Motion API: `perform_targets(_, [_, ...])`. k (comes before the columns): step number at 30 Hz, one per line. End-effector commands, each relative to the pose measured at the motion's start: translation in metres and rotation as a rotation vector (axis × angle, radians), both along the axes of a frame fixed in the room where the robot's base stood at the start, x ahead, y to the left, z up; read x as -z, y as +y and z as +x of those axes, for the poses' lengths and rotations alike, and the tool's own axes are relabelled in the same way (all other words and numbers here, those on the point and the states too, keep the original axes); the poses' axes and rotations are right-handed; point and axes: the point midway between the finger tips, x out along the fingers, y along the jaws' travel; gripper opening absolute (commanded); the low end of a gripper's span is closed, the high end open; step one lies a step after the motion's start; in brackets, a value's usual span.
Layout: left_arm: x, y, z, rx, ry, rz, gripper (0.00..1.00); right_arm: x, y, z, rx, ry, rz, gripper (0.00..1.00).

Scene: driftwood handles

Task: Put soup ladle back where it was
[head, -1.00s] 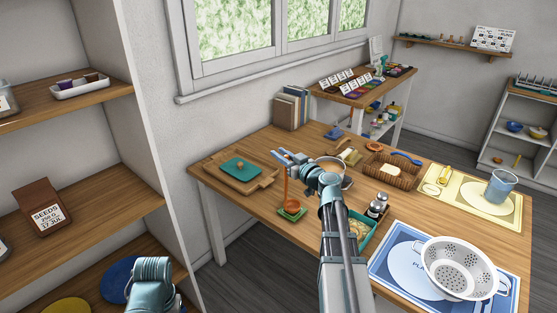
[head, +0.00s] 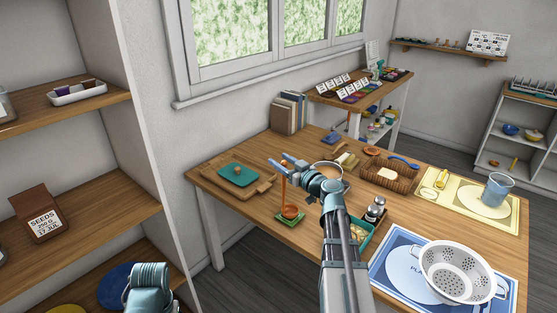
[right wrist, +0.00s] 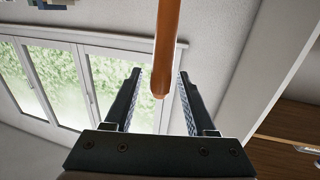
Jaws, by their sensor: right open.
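The soup ladle (head: 283,193) is orange-brown and stands upright, handle up. Its bowl (head: 290,211) is at a small green rest (head: 281,217) on the table's left part; I cannot tell exactly how it touches it. My right gripper (head: 281,163) is at the top of the handle, with its jaws open. In the right wrist view, the handle's end (right wrist: 160,85) shows between the two spread fingers (right wrist: 159,100), with a gap on both sides. My left gripper is not in view; only a part of my left arm shows at the lower left.
A cutting board with a teal block (head: 239,174) lies to the left. A wicker basket (head: 390,182) and a white colander (head: 458,272) are further right.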

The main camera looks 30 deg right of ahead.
Motion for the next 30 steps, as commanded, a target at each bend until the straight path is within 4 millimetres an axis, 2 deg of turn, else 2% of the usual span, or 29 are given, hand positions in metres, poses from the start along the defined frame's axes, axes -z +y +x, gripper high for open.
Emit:
perform_targets(1, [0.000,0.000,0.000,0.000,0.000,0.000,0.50,0.000,-0.001,-0.015,0.005,0.000,0.000,0.56])
perform_targets(6, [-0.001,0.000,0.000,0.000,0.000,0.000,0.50,-0.001,-0.007,-0.051,0.004,0.000,0.000,0.56])
perform_targets(13, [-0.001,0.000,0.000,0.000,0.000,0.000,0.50,-0.001,-0.014,-0.086,0.003,0.000,0.000,0.56])
perform_targets(19, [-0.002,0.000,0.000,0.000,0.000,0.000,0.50,-0.002,-0.017,-0.100,0.001,0.000,0.000,0.56])
perform_targets(30, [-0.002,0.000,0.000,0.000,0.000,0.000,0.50,0.000,-0.014,-0.100,-0.007,0.005,0.000,0.56])
